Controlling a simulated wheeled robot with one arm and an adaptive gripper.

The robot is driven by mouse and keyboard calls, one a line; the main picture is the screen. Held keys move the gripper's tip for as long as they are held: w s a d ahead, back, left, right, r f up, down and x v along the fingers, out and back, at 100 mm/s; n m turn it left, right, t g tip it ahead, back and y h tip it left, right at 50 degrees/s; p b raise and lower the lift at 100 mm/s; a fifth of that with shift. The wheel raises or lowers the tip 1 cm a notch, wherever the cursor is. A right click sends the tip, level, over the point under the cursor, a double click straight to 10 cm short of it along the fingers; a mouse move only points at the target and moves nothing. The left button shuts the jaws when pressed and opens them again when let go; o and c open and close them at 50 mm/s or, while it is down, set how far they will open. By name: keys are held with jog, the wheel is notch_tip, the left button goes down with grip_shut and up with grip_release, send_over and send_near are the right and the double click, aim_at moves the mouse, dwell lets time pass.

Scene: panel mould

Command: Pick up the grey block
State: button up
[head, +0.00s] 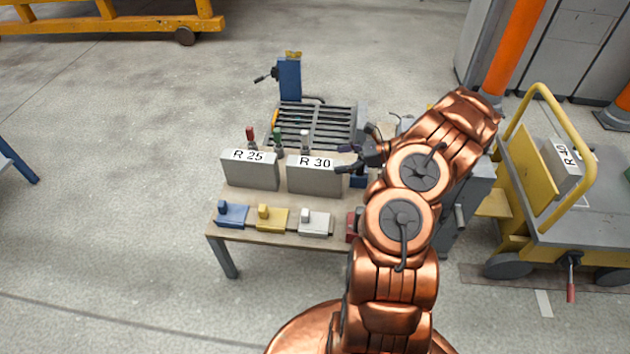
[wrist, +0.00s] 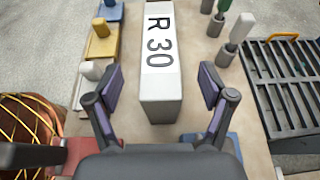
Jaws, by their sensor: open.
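A grey block marked R 30 (head: 315,180) stands on the wooden table, and it also shows in the wrist view (wrist: 161,80). A similar grey block marked R 25 (head: 250,172) stands to its left in the head view. My gripper (head: 346,159) is at the right end of the R 30 block. In the wrist view my gripper (wrist: 160,84) is open, with one finger on each side of the block's near end and visible gaps between. A small pale grey piece with a knob (head: 314,224) sits at the table's front edge.
Small blue (head: 231,216) and yellow (head: 272,220) pieces line the table's front edge (head: 290,239); a red piece (wrist: 80,155) is partly hidden. Several pins stand behind the blocks. A slatted grey rack (head: 315,127) lies behind. A yellow cart (head: 530,160) with an R 40 block stands right.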

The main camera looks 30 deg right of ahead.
aim_at(317, 163)
jog(key=shift+b+x, duration=0.95)
jog(key=shift+x, duration=2.85)
jog(key=shift+r, duration=0.15)
jog(key=shift+c, duration=0.3)
grip_shut()
